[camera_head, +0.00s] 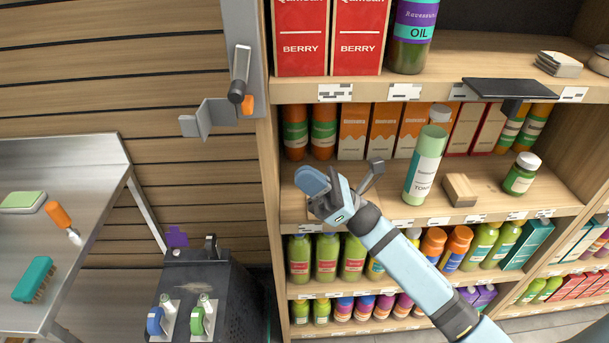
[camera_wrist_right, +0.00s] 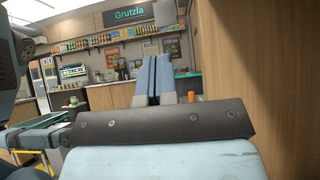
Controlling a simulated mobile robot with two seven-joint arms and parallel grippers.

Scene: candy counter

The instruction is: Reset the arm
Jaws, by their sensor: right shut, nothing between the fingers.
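My right arm reaches in from the lower right in the head view, light blue with dark joints. My right gripper (camera_head: 312,181) is in front of the middle shelf of the rack, and its blue fingers are together with nothing between them. In the right wrist view the two blue fingers (camera_wrist_right: 155,75) stand side by side, closed and empty, pointing across the room toward a far counter. My left gripper is not in view.
A dark flat panel (camera_head: 510,91) juts out above. A metal table (camera_head: 72,160) is at left. A wooden panel (camera_wrist_right: 260,80) is close at right in the wrist view.

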